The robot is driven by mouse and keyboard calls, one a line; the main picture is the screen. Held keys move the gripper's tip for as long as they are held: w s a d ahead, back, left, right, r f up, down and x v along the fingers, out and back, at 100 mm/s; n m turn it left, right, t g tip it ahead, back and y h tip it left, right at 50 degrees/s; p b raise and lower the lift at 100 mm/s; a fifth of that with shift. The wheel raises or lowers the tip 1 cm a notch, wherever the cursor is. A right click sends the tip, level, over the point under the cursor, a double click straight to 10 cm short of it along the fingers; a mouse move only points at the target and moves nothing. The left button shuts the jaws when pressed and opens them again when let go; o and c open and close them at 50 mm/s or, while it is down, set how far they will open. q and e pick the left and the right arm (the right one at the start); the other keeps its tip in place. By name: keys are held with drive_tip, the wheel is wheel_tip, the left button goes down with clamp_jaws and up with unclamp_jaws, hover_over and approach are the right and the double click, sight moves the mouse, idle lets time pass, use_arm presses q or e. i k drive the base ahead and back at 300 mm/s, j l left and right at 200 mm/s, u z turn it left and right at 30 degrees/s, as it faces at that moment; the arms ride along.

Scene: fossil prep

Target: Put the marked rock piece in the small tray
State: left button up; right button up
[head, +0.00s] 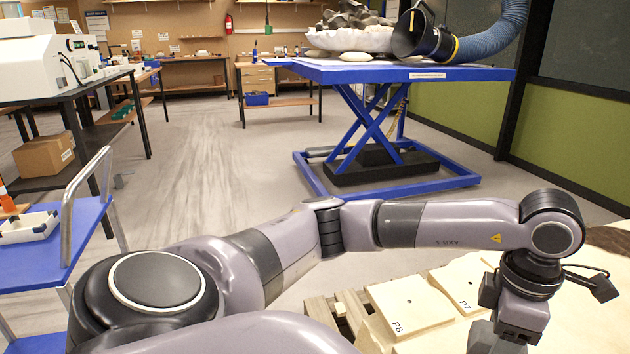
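My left arm reaches across the view from the lower left to the right. Its gripper (500,338) points down at the bottom right, over pale boards. The fingertips are cut off by the lower edge, so I cannot tell whether it is open or holds anything. My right gripper is not in view. A small white tray (30,227) sits on the blue cart at the far left; its inside shows only partly. I cannot make out the marked rock piece.
Pale boards labelled P8 (409,304) and P7 (462,290) lie on a wooden pallet at the lower right. A blue lift table (400,73) bears a large white-jacketed fossil (348,40) and a duct hood (424,36). Grey floor (205,160) between is clear.

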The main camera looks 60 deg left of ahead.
sight(30, 231)
drive_tip(key=u, duration=0.4)
drive_tip(key=k+j+u, duration=0.15)
drive_tip(key=u, duration=0.2)
drive_tip(key=k+j+u, duration=0.1)
drive_tip(key=j+u, duration=0.15)
drive_tip(key=u, duration=0.15)
drive_tip(key=k+j+u, duration=0.15)
drive_tip(key=j, duration=0.15)
drive_tip(key=j+u, duration=0.2)
drive_tip(key=k+j+u, duration=0.1)
drive_tip(key=j, duration=0.6)
drive_tip(key=k+j+u, duration=0.1)
drive_tip(key=j, duration=0.55)
